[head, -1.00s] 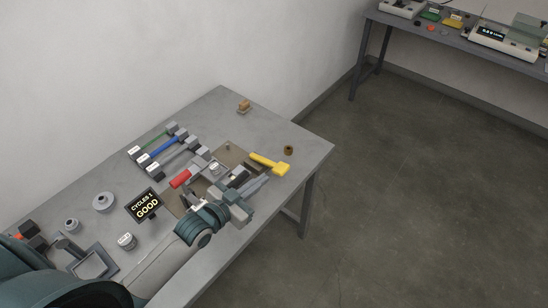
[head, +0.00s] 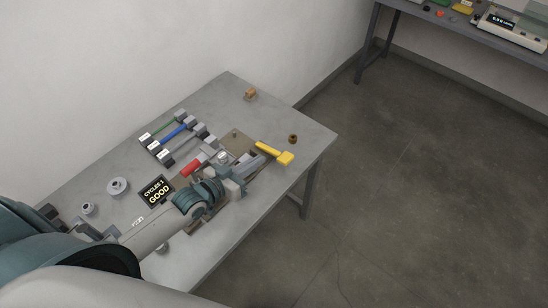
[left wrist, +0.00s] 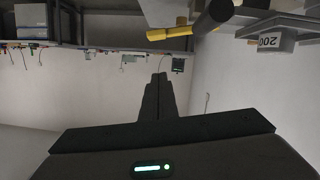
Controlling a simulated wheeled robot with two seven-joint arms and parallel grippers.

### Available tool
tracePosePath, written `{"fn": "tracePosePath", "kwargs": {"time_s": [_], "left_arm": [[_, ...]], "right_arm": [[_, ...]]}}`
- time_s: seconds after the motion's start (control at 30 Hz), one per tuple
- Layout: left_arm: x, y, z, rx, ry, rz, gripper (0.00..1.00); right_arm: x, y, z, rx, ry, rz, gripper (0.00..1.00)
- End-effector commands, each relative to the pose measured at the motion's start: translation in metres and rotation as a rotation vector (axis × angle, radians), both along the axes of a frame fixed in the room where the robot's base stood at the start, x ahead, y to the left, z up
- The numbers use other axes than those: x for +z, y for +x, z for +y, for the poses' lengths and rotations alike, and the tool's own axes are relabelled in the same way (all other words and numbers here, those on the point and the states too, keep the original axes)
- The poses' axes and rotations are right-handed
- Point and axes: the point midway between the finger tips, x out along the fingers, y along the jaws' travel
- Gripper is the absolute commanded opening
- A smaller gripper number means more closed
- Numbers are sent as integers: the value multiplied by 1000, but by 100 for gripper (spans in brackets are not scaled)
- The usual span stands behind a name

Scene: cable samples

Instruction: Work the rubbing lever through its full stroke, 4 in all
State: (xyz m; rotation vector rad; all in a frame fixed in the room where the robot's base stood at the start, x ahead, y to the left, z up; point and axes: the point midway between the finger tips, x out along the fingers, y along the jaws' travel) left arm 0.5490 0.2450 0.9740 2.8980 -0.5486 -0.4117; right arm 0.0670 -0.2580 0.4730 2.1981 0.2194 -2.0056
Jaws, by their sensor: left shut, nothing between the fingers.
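The rubbing rig with its brown base plate (head: 236,137) stands on the grey table, partly hidden by my left arm. A red handle (head: 191,168) and a yellow handle (head: 284,157) stick out at its two sides. In the left wrist view the yellow handle (left wrist: 168,33) and a dark cylindrical grip (left wrist: 213,17) show at the top, beyond my fingers. I cannot tell for sure which part is the rubbing lever. My right gripper is out of view.
Three cable samples with grey end blocks, one blue (head: 174,136), lie behind the rig. Round grey weights (head: 118,187) stand left. A small brown ring (head: 293,139) and a tan block (head: 250,94) sit near the table's far side. A second bench (head: 465,27) stands behind.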

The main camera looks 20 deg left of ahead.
Motion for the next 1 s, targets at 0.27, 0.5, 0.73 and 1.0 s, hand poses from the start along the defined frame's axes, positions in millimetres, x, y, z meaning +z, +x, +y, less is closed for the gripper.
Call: {"fn": "tracePosePath", "kwargs": {"time_s": [0.27, 0.5, 0.73, 1.0], "left_arm": [[-7, 17, -7, 1, -2, -1, 0], [-17, 50, -21, 0, -2, -4, 0], [-27, 87, -37, 0, -1, -4, 0], [-53, 87, -43, -1, 0, 0, 0]], "right_arm": [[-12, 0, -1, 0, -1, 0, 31], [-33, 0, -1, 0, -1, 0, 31], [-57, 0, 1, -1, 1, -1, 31], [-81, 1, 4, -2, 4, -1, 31]]}}
